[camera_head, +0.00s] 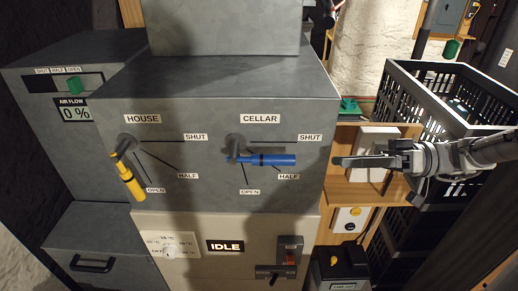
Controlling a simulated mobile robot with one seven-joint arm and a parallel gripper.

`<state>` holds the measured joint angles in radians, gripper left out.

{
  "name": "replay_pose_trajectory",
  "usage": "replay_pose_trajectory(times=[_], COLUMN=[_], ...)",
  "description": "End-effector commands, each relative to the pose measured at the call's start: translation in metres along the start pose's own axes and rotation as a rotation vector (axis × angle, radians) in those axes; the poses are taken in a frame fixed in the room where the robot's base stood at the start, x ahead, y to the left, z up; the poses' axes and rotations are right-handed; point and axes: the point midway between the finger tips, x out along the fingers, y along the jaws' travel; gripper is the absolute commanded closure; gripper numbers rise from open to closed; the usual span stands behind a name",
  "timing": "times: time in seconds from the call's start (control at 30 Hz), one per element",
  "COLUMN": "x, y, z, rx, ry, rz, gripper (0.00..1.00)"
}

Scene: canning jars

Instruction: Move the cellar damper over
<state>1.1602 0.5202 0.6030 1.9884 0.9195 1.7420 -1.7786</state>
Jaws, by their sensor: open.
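The cellar damper is a blue lever (265,159) under the CELLAR label (260,118) on the grey cabinet front. It points right, almost level, from its pivot (234,146). It appears just below the SHUT line and above the HALF label (288,177); its standoff from the panel makes the exact mark hard to judge. My gripper (340,162) reaches in from the right, fingers pointing left. Its tips are right of the blue lever's end, apart from it, with nothing held. The gap between the fingers is hard to see from this side.
A yellow HOUSE lever (128,178) points down near its OPEN label. An AIR FLOW display (75,110) reads 0 %. A black crate (455,85) and a wooden shelf (350,195) stand right of the cabinet, near my arm. The IDLE panel (225,246) is below.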

Motion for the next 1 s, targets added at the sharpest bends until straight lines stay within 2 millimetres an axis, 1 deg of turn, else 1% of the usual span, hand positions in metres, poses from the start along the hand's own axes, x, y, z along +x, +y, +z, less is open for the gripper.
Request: replay_pose_trajectory(times=[0.07,0.13,0.27,0.8,0.9,1.0], x=[-0.004,-0.001,0.016,0.131,0.147,0.159], y=[-0.002,-0.003,-0.003,-0.004,-0.004,-0.004], z=[-0.005,-0.006,-0.007,-0.009,-0.009,-0.010], rx=[-0.033,-0.043,-0.043,-0.039,-0.040,-0.039], ry=[0.030,0.036,0.034,0.030,0.029,0.030], rz=[-0.007,-0.011,-0.011,-0.013,-0.012,-0.011], gripper=[0.43,0.43,0.43,0.43,0.43,0.43])
